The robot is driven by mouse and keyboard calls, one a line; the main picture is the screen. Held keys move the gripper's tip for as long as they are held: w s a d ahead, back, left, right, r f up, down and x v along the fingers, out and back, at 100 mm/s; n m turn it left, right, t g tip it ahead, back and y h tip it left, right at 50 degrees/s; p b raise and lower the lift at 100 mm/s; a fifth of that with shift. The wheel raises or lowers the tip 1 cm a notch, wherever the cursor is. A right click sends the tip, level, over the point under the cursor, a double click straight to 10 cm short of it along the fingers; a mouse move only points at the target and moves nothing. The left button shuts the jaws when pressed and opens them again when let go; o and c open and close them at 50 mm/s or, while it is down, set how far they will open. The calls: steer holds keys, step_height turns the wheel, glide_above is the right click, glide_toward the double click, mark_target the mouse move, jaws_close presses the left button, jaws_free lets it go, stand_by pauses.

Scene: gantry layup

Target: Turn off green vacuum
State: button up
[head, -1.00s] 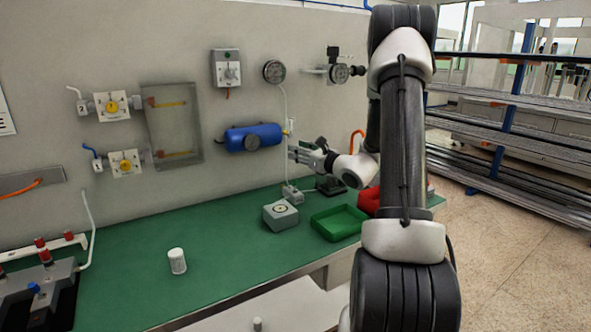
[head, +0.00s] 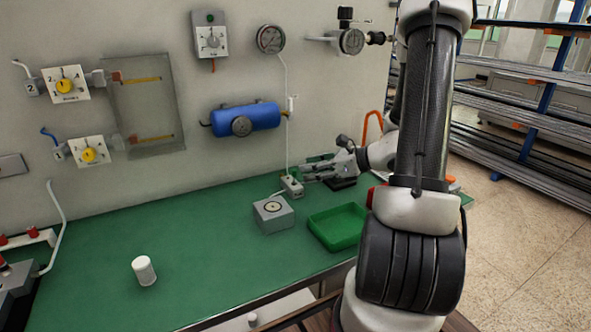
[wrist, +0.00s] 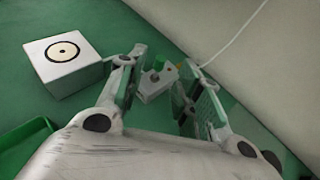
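A small grey box (head: 292,186) with a thin white tube rising from it sits at the back of the green bench. In the wrist view the box (wrist: 154,84) shows a dark knob on top and a small green part by its far right corner. My gripper (head: 306,168) is low over the bench, just above and right of the box. In the wrist view its fingers (wrist: 164,62) are spread, with the box between and below them; I cannot tell if they touch it. A wall box with a dial (head: 210,40) has a small green spot at its top.
A grey block with a ring mark (head: 273,214) and an empty green tray (head: 338,227) stand near my gripper. A blue tank (head: 246,118) and round gauge (head: 271,39) are on the wall. A white cylinder (head: 144,270) stands front left; the bench middle is clear.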

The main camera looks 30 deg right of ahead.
mark_target(294, 170)
steer(key=x, duration=0.6)
steer(key=shift+w+a+f, duration=0.15)
steer(key=shift+w, duration=0.05)
steer(key=shift+c, duration=0.4)
